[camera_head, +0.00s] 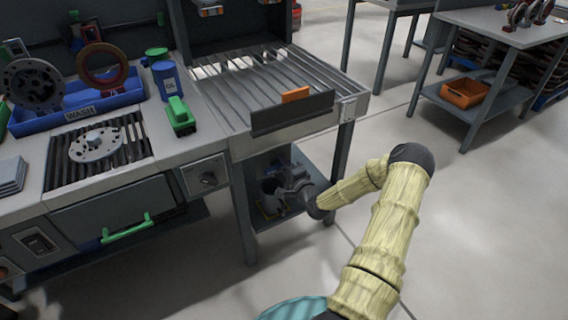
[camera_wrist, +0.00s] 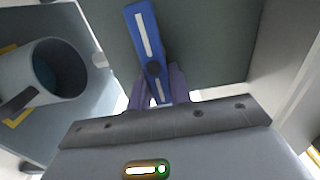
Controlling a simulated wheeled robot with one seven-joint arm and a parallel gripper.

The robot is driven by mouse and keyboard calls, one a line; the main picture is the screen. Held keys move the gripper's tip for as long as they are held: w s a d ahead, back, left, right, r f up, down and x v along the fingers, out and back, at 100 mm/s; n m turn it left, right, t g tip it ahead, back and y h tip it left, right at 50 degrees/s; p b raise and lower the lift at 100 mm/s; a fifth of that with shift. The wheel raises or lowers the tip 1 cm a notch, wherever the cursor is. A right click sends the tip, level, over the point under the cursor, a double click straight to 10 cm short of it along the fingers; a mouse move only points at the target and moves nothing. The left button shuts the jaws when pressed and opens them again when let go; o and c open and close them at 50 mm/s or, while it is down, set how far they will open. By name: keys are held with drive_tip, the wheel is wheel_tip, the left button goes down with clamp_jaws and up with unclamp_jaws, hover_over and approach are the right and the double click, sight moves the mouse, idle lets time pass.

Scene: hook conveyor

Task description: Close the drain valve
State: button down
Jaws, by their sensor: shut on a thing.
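The drain valve shows in the wrist view as a blue lever (camera_wrist: 145,38) with a white stripe and a dark round pivot. The lever points up and slightly left in that view. My gripper (camera_wrist: 158,86) is shut on the lower end of the blue lever, with one finger on each side. In the head view my gripper (camera_head: 288,193) reaches under the slatted table from the right. The valve cannot be made out there, and its pipe is not clear in either view.
A grey bucket (camera_wrist: 72,70) stands left of my gripper in the wrist view, on a lower shelf under the slatted table (camera_head: 240,85). A table leg (camera_head: 343,150) stands close to my arm. A wash station with a blue tray (camera_head: 35,124) is at left. Open floor lies right.

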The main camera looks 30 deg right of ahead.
drive_tip(key=shift+f, duration=0.1)
idle(0.3)
drive_tip(key=c, duration=1.3)
unclamp_jaws()
drive_tip(key=s+p, duration=0.1)
drive_tip(key=s, duration=0.4)
drive_tip(key=s+p, duration=0.1)
drive_tip(key=s, duration=0.5)
drive_tip(key=s+p, duration=0.1)
drive_tip(key=s, duration=0.5)
drive_tip(key=shift+s+d, duration=0.25)
drive_tip(key=shift+d, duration=0.1)
